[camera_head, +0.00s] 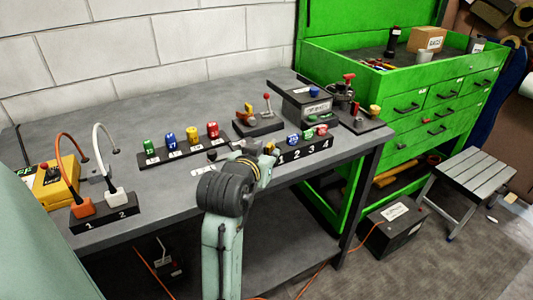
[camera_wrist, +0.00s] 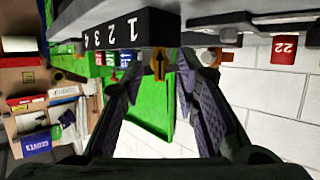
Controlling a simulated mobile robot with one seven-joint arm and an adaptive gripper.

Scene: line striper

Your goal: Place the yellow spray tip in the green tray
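A small yellow-orange spray tip with a dark arrow-like mark (camera_wrist: 159,64) sits at the end of the black rack (camera_wrist: 142,30) beside the number 1 in the wrist view. In the head view its spot is by my gripper (camera_head: 262,152), where a bit of yellow shows. In the wrist view my gripper (camera_wrist: 158,72) is open, with one finger on each side of the tip and gaps between.
Blue, green and red tips (camera_head: 307,135) sit along the numbered rack. Behind my gripper stand a rack of numbered coloured pieces (camera_head: 180,150), a lever block (camera_head: 258,124) and a grey device (camera_head: 308,103). A stool (camera_head: 470,175) stands on the floor at right.

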